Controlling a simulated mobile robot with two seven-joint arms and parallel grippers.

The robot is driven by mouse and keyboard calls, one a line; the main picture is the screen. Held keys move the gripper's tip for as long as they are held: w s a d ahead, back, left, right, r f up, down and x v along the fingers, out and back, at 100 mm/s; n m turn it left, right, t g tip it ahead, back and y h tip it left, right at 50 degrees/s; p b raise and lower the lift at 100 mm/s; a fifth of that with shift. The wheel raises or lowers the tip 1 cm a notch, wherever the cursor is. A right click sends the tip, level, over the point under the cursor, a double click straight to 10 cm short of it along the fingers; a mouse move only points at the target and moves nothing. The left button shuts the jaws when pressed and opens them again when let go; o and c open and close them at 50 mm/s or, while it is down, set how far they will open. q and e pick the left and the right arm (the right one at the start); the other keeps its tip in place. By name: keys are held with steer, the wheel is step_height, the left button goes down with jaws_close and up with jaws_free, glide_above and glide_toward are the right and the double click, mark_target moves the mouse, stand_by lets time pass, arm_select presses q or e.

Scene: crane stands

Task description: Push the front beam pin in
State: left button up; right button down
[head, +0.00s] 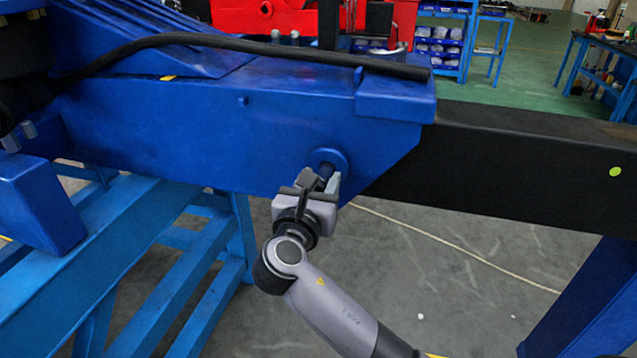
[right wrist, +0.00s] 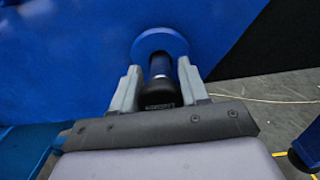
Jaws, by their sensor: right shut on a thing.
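The front beam pin (right wrist: 160,66) is a dark blue cylinder with a black end (right wrist: 160,94). It sticks out of a round blue collar (right wrist: 160,41) on the side of the blue beam (head: 240,120). In the head view the pin (head: 326,170) shows only in part, at the collar near the beam's lower right end. My right gripper (head: 320,184) is at the collar with its fingers on both sides of the pin, shut on it. In the right wrist view the fingers (right wrist: 160,88) flank the pin's outer end. My left gripper is not in view.
A black inner beam (head: 530,155) runs out of the blue beam to the right. A black cable (head: 240,45) lies along the top. Blue stand legs (head: 190,300) are at lower left and a blue post (head: 585,300) is at lower right. Grey floor between them is open.

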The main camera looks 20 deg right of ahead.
mark_target(330, 160)
steer(key=p+x, duration=0.1)
steer(key=x, duration=0.3)
steer(key=shift+r, duration=0.1)
steer(key=shift+w+d+r, duration=0.1)
steer(key=c, duration=0.7)
jaws_free()
steer(key=shift+o, duration=0.4)
steer(key=shift+w, duration=0.1)
